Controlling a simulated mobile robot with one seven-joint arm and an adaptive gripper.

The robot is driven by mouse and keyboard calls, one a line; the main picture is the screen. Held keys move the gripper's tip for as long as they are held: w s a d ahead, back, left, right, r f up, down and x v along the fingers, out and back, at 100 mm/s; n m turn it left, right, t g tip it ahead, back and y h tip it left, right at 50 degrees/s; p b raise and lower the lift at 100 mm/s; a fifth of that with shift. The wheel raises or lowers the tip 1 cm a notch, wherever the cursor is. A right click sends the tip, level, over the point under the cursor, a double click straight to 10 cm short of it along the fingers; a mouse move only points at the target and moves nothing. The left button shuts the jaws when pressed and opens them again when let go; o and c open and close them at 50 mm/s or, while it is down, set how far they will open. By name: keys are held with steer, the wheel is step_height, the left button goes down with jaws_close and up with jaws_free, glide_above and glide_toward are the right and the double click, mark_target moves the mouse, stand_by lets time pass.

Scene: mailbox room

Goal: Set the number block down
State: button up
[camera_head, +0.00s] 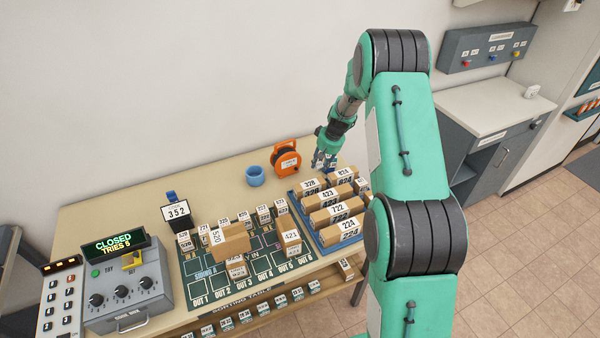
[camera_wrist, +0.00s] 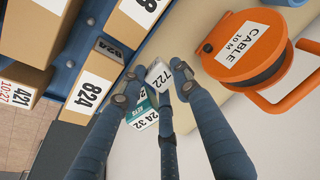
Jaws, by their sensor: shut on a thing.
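My gripper (camera_head: 325,162) is shut on a small white number block (camera_wrist: 158,76) reading 722 in the wrist view. The block sits between the fingertips (camera_wrist: 152,92), and the fingers partly cover it. A green and white piece with small digits (camera_wrist: 142,118) shows just beyond the fingers. In the head view the gripper is low at the back of the blue tray (camera_head: 290,190), right of the orange cable reel (camera_head: 287,160). Whether the block touches a surface cannot be told.
Numbered cardboard boxes (camera_head: 335,215) fill the tray. Left of it, a dark sorting board (camera_head: 205,284) holds several small boxes. Bare tabletop (camera_head: 130,190) lies at the back left.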

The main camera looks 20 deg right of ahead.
steer(key=shift+a, duration=0.15)
steer(key=s+a+r+n+g+p, duration=0.1)
steer(key=s+a+n, duration=0.2)
steer(key=a, duration=1.3)
steer(key=s+a+r+n+g+p, duration=0.1)
steer(key=a+n, duration=0.5)
steer(key=a, duration=0.9)
steer(key=s+a+r+n+g+p, duration=0.1)
steer(key=s+a+r+n+p, duration=0.1)
steer(key=a, duration=1.4)
steer(key=s+n+p, duration=0.1)
steer(key=s+n, duration=0.1)
steer(key=s, duration=0.1)
steer(key=shift+s+a+g, duration=0.25)
steer(key=shift+a+g, duration=0.05)
steer(key=s+a+n, duration=0.2)
steer(key=s+a, duration=0.1)
steer(key=a, duration=0.1)
steer(key=s+a+r+n+p, duration=0.1)
steer(key=s+a+n, duration=0.1)
steer(key=s+a, duration=0.2)
steer(key=s+a+n, duration=0.1)
steer(key=s+a, duration=0.2)
steer(key=a, duration=0.2)
steer(key=shift+s+a+r+n+g+h+p, duration=0.2)
steer(key=shift+s+r+n+g+h+p, duration=0.1)
steer(key=shift+n+g+h, duration=0.1)
steer(key=shift+w+f, duration=0.1)
steer(key=shift+f, duration=3.05)
